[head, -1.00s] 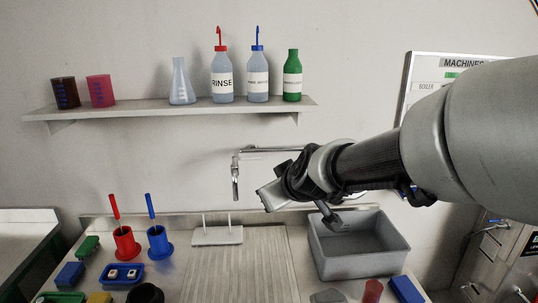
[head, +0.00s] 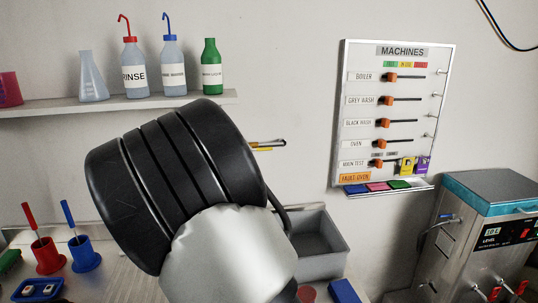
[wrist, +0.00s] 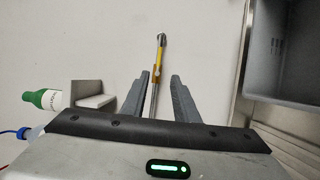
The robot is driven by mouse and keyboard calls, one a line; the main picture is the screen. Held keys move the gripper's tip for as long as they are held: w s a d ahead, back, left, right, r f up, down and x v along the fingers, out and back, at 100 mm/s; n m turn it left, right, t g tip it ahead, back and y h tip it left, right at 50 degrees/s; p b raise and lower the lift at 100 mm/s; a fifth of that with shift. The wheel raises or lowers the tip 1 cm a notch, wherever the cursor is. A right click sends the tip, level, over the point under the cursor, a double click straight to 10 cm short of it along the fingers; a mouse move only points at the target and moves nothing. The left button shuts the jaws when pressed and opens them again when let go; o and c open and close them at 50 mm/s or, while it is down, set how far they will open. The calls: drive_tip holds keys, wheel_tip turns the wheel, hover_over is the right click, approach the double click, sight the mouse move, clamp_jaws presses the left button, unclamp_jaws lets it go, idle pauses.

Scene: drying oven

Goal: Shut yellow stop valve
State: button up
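The yellow stop valve (wrist: 159,58) shows in the wrist view as a narrow yellow part on a thin metal pipe by the wall. In the head view, a small bit of yellow on the metal pipe (head: 266,145) shows just right of my wrist link. My gripper (wrist: 158,82) is open, with its two grey fingers apart. The pipe runs up between the fingers in the wrist view, with the yellow part at and beyond the fingertips. I cannot tell whether either finger touches it. In the head view my arm hides the gripper and most of the pipe.
A grey sink (head: 318,248) lies right of and below the pipe. A shelf (head: 110,105) with bottles is at left, its green bottle (wrist: 42,98) near the gripper's left. A machine board (head: 393,115) hangs at right above a steel machine (head: 490,235).

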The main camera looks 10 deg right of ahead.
sight(260, 149)
drive_tip(key=x, duration=1.7)
drive_tip(key=shift+b, duration=0.35)
drive_tip(key=shift+w+d+r, duration=0.1)
drive_tip(key=shift+w, duration=0.05)
clamp_jaws()
idle(0.4)
